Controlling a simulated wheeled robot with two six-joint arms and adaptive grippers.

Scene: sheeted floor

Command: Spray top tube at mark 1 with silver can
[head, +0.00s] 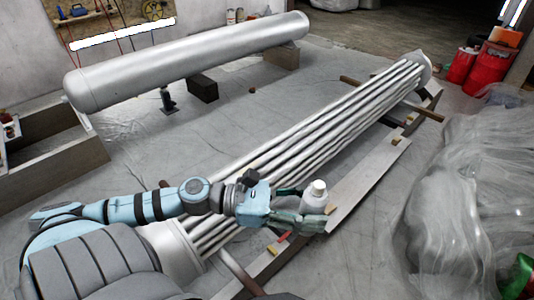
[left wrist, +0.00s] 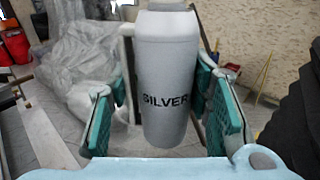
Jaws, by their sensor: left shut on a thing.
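The silver can (head: 315,194) is a pale grey can held upright. In the left wrist view the can (left wrist: 168,80) shows the word SILVER, and its top is cut off by the frame. My left gripper (head: 300,212) is shut around it, with green finger pads on both sides. The can is over the right side of the tube bundle (head: 322,128), near its near end. The bundle's tubes are long, shiny and parallel; I cannot single out the top tube surely. No readable mark 1 shows.
A large silver cylinder (head: 190,62) lies behind on blocks. A plank (head: 350,188) with small coloured blocks runs along the bundle's right side. Clear plastic sheeting (head: 445,215) is heaped at right. Red containers (head: 490,67) stand at the back right.

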